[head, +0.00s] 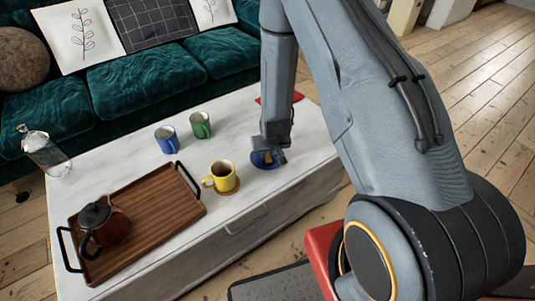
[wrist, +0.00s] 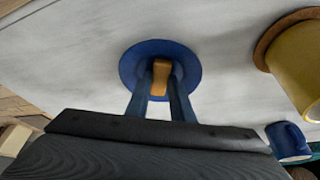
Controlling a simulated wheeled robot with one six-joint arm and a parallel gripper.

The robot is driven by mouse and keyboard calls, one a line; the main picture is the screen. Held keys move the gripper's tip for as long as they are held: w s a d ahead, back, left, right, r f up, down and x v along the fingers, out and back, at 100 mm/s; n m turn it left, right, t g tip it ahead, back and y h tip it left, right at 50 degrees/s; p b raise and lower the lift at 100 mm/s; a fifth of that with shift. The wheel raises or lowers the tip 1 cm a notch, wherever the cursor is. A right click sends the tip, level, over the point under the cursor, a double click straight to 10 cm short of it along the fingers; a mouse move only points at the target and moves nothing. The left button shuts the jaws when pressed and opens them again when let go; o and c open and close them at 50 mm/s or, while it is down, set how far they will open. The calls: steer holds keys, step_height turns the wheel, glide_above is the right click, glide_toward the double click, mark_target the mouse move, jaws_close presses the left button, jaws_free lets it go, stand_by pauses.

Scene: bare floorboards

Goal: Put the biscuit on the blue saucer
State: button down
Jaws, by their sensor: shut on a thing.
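The biscuit (wrist: 161,74) is a small golden-brown bar held between the two fingers of my gripper (wrist: 161,95). The blue saucer (wrist: 188,67) is directly beneath the biscuit in the wrist view. Whether the biscuit touches the saucer I cannot tell. In the head view my gripper (head: 276,148) points down over the blue saucer (head: 260,164) near the table's front right, and it hides part of the saucer.
A yellow mug (head: 223,178) stands on a brown coaster just left of the saucer. A blue mug (head: 167,140) and a green mug (head: 201,125) stand farther back. A wooden tray (head: 150,217) with a dark teapot (head: 102,224) fills the left. A glass jar (head: 45,153) stands at the far left.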

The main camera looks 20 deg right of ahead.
steer(key=shift+f, duration=0.1)
steer(key=c, duration=1.5)
jaws_free()
steer(key=shift+c, duration=0.2)
steer(key=s+d+r+g, duration=0.1)
steer(key=s+r, duration=0.4)
steer(key=r, duration=0.6)
steer(key=s+r+g, duration=0.1)
steer(key=s+r, duration=0.5)
steer(key=r, duration=0.5)
steer(key=s+d+r+g, duration=0.2)
steer(key=s+r, duration=0.9)
steer(key=s, duration=0.2)
steer(key=shift+s+m+g, duration=0.3)
steer(key=shift+a+r, duration=0.15)
steer(key=shift+r, duration=0.05)
